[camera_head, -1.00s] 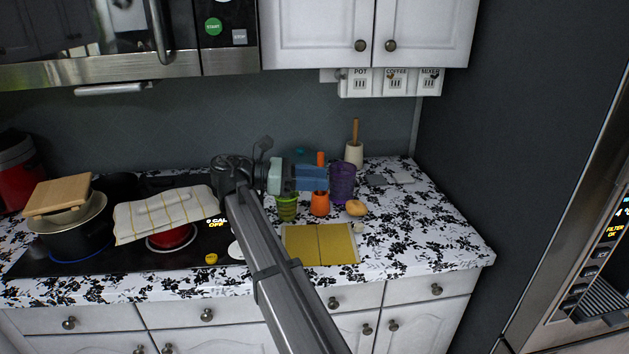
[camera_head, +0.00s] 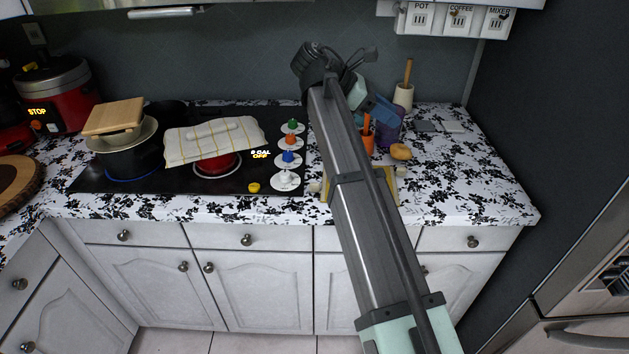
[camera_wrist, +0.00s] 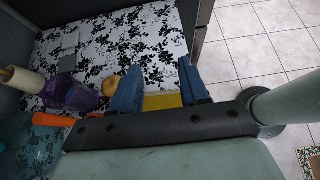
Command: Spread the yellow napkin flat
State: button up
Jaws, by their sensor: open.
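The yellow napkin (camera_head: 391,190) lies on the floral countertop near its front edge. In the head view my arm crosses in front of it and hides most of it; only edge parts show. In the wrist view a strip of the napkin (camera_wrist: 164,101) shows between my fingers, with its rest hidden by the gripper body, so I cannot tell whether it is folded. In the head view my gripper (camera_head: 380,110) is above the counter, near the cups; the napkin is nearer the front edge.

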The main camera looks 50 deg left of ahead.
jog(key=s+a+f+n+g+y, duration=0.1)
jog(key=s+a+f+g+y, duration=0.4)
jog(key=s+a+f+y, duration=0.15)
jog(key=m+g+y, duration=0.2)
jog(key=g, duration=0.1)
send_near(315, 183)
notch_tip(315, 183, down, 9)
jog(key=shift+f, duration=0.1)
dwell(0.4)
grip_shut()
dwell(0.4)
